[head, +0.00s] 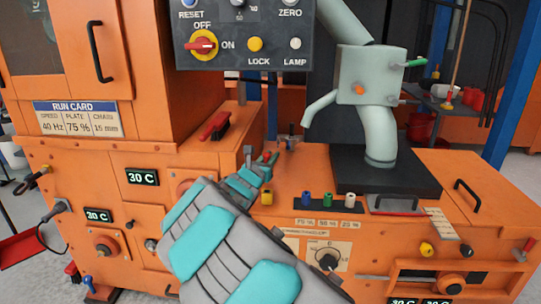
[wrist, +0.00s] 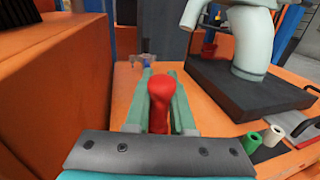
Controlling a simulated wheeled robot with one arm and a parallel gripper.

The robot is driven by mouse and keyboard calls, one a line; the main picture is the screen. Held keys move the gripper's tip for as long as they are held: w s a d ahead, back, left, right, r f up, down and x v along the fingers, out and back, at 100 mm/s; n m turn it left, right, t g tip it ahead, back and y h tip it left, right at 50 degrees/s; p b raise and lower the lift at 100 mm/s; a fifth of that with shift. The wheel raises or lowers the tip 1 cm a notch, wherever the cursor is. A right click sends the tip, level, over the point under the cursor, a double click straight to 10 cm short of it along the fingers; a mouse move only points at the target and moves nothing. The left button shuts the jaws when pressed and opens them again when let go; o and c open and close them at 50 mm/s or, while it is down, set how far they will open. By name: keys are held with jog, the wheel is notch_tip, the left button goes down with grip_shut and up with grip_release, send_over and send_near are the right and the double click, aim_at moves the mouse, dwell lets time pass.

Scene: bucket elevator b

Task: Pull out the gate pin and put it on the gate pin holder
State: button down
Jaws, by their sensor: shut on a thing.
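My gripper (head: 260,168) is shut on a red, rounded handle (wrist: 160,100), which stands up between its green fingers in the wrist view. The frames do not show for certain that this is the gate pin; its lower end is hidden by my gripper. I cannot tell whether it is seated or lifted. A green-handled rod (head: 415,63) sticks out of the side of the grey-green box (head: 372,75). A small metal fixture with a blue part (head: 289,140) stands just behind my gripper; I cannot tell whether it is the gate pin holder.
A bent grey-green pipe (head: 380,140) stands on a dark plate (head: 385,177) to the right. Several coloured caps, one of them blue (head: 307,198), line the front of the orange deck. A control panel (head: 247,35) hangs above. An orange cabinet wall (wrist: 60,75) rises close on the left.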

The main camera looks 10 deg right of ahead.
jog(key=shift+f+b, duration=0.6)
jog(key=shift+f, duration=0.6)
jog(key=shift+f+b, duration=1)
jog(key=shift+f, duration=1.3)
dwell(1.1)
jog(key=c, duration=0.7)
grip_release()
jog(key=v, duration=0.6)
jog(key=shift+a+r, duration=0.1)
jog(key=shift+v, duration=0.85)
jog(key=shift+s, duration=0.1)
